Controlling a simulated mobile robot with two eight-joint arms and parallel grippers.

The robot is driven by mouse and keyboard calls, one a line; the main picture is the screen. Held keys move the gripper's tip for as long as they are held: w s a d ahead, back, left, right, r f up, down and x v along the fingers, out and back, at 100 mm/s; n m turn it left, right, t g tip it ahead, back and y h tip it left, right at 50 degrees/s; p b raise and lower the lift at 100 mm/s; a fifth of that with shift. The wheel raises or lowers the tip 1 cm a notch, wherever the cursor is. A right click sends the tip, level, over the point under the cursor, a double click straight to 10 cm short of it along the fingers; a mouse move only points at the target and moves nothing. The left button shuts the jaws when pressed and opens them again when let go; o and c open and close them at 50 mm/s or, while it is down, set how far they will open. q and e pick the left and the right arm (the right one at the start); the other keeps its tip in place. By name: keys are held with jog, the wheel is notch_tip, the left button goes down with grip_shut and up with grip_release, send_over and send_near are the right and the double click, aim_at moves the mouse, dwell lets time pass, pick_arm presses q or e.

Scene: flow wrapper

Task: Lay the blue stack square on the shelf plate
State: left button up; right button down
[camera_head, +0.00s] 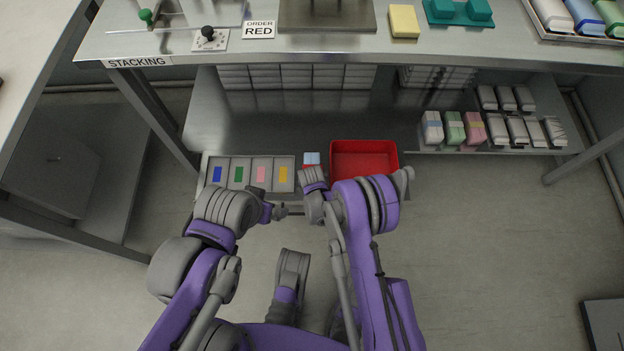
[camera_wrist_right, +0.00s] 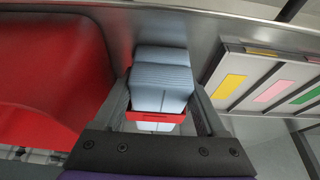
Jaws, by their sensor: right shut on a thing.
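The blue stack (camera_wrist_right: 160,75) is a pale blue block of thin layers, with a red strip (camera_wrist_right: 155,117) across its near part. It also shows in the head view (camera_head: 311,158), small, just beyond my right gripper (camera_head: 312,176). In the right wrist view my right gripper (camera_wrist_right: 160,108) has a finger on each side of the stack and is shut on it. The stack is over or on the grey shelf plate (camera_wrist_right: 205,28); I cannot tell whether it touches. My left gripper (camera_head: 278,211) is low, left of the right one, and its jaws are unclear.
A red bin (camera_head: 365,146) stands close to the right of the stack in the head view. A tray (camera_head: 249,160) with blue, green, pink and yellow labels lies to its left. The metal worktop (camera_head: 340,45) overhangs above. Wrapped packs (camera_head: 453,130) stand on the lower shelf at right.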

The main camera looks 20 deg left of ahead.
grip_release()
jog(key=p+v, duration=0.2)
jog(key=v, duration=0.9)
jog(key=shift+p, duration=0.3)
jog(key=shift+f, duration=0.1)
